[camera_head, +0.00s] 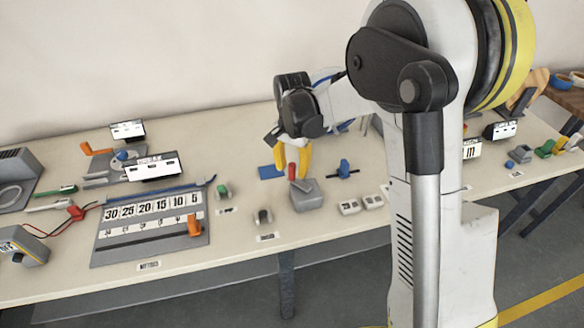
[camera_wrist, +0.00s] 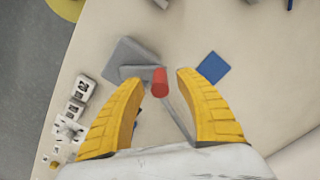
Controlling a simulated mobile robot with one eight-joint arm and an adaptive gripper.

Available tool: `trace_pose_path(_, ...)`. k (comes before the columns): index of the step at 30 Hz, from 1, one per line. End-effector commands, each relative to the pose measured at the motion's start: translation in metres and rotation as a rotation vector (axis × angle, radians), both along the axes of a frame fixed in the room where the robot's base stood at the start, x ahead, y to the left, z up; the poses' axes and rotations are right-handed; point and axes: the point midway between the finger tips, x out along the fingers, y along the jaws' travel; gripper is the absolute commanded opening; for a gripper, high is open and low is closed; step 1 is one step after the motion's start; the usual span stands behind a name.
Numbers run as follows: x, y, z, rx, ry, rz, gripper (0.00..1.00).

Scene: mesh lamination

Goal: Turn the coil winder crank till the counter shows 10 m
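A grey block (camera_head: 308,196) with an upright red handle (camera_head: 292,172) stands near the middle of the bench; it looks like a small crank unit. In the wrist view the red handle (camera_wrist: 160,83) sits between my fingertips, with the grey block (camera_wrist: 126,60) beyond it to the left. My gripper (camera_wrist: 160,76) is open, with yellow fingers on both sides of the handle and visible gaps. In the head view my gripper (camera_head: 295,158) is just above and behind the handle. I can make out no counter reading in metres.
A blue square (camera_wrist: 213,67) lies right of the block in the wrist view. A board numbered 30 to 5 (camera_head: 150,240), an orange-handled device (camera_head: 97,149) and a white display (camera_head: 152,167) are on the left. White blocks (camera_head: 360,204) lie near the front edge.

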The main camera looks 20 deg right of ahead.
Motion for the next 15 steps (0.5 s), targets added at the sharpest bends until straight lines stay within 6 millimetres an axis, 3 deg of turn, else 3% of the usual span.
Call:
trace_pose_path(8, 0.0, 0.0, 0.003, 0.0, 0.0, 0.0, 0.41)
trace_pose_path(11, 0.0, 0.0, 0.013, 0.0, 0.0, 0.0, 0.41)
trace_pose_path(15, 0.0, 0.0, 0.042, 0.0, 0.0, 0.0, 0.41)
